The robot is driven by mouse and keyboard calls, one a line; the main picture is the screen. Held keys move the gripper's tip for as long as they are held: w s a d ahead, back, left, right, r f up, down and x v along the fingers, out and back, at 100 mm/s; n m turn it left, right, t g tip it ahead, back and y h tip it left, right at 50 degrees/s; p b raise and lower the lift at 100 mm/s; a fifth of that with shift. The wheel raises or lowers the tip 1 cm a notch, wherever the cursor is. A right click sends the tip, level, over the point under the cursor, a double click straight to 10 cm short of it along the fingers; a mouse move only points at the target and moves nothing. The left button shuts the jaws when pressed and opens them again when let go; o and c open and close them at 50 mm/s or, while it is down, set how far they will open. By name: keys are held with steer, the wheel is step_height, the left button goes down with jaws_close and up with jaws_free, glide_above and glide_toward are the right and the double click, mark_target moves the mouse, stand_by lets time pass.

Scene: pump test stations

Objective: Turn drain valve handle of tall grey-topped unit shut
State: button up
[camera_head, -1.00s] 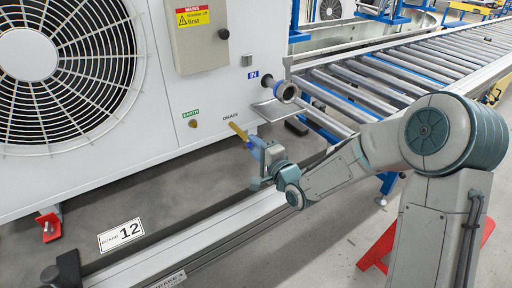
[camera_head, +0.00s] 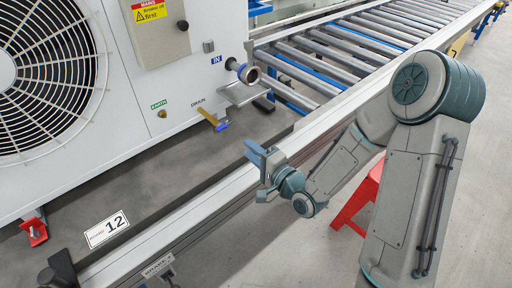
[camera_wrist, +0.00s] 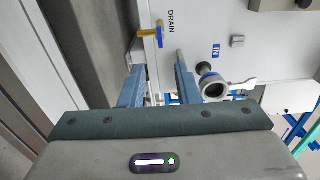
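The white unit (camera_head: 150,95) with the large fan stands at left; its top is out of view. Its brass drain valve (camera_head: 207,115) sticks out low by the DRAIN label, with a small blue handle (camera_head: 221,126) at its outer end. In the wrist view the blue handle (camera_wrist: 160,34) lies crosswise to the brass body (camera_wrist: 147,33). My gripper (camera_head: 255,154) is in front of the valve, to its lower right in the head view, apart from it. In the wrist view the two fingers of my gripper (camera_wrist: 158,85) are apart with nothing between them; the valve is beyond them.
A roller conveyor (camera_head: 330,50) runs behind. A pale rail (camera_head: 215,205) passes below my gripper. A red stand (camera_head: 357,200) is on the floor.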

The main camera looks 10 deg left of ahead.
steer(key=p+v, duration=0.1)
steer(key=p, duration=0.3)
steer(key=shift+s+d, duration=0.1)
steer(key=shift+s, duration=0.25)
steer(key=shift+p, duration=0.35)
